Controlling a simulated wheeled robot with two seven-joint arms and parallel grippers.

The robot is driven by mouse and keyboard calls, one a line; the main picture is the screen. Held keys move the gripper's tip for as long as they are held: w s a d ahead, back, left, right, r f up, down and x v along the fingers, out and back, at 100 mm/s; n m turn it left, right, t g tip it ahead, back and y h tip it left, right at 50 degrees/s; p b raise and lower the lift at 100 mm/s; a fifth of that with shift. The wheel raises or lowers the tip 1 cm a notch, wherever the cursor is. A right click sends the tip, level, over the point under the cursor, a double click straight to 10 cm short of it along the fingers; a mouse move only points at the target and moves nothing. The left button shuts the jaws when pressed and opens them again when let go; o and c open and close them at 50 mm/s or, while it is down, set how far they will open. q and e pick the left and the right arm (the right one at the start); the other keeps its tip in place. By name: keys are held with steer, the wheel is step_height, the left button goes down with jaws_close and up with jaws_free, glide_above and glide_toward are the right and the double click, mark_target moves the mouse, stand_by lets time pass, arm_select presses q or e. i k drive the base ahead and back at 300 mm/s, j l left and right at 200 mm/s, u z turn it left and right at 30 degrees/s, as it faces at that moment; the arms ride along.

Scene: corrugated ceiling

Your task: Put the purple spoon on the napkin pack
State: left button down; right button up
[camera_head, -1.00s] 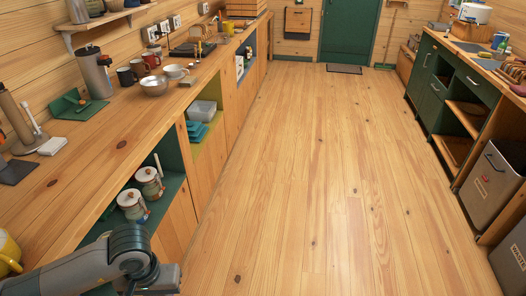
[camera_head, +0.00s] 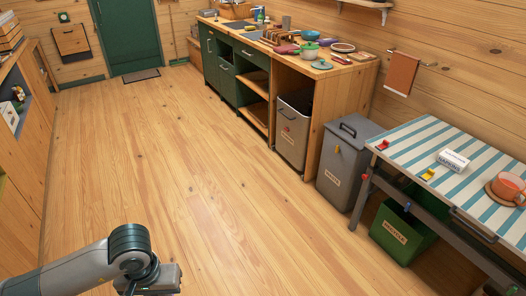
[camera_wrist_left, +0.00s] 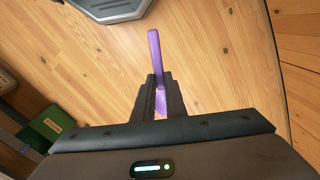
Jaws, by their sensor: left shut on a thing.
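The purple spoon (camera_wrist_left: 154,52) is in the left wrist view, held between the fingers of my left gripper (camera_wrist_left: 159,95). Its long handle sticks out past the fingertips, and part of it is hidden by the fingers. In the head view my left arm comes in at the bottom left over the floor; the fingers and spoon are not visible there. The napkin pack (camera_head: 453,161) is a small white block with blue print. It lies on the blue-and-white striped table (camera_head: 424,138) at the right, well away from my left arm. My right gripper is not in view.
An orange cup (camera_head: 506,187) stands on the table, right of the napkin pack. The wooden floor (camera_head: 210,170) is open.

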mark_target(455, 157)
steer(key=i+l+z, duration=0.2)
steer(key=l+z, duration=0.25)
steer(key=i+l+z, duration=0.15)
steer(key=z, duration=0.3)
steer(key=i+l+z, duration=0.15)
steer(key=i+z, duration=0.15)
steer(key=z, duration=0.15)
steer(key=i+l+z, duration=0.25)
steer(key=i, duration=0.35)
steer(key=i+j+z, duration=0.1)
steer(key=i+z, duration=0.2)
steer(key=i, duration=1.1)
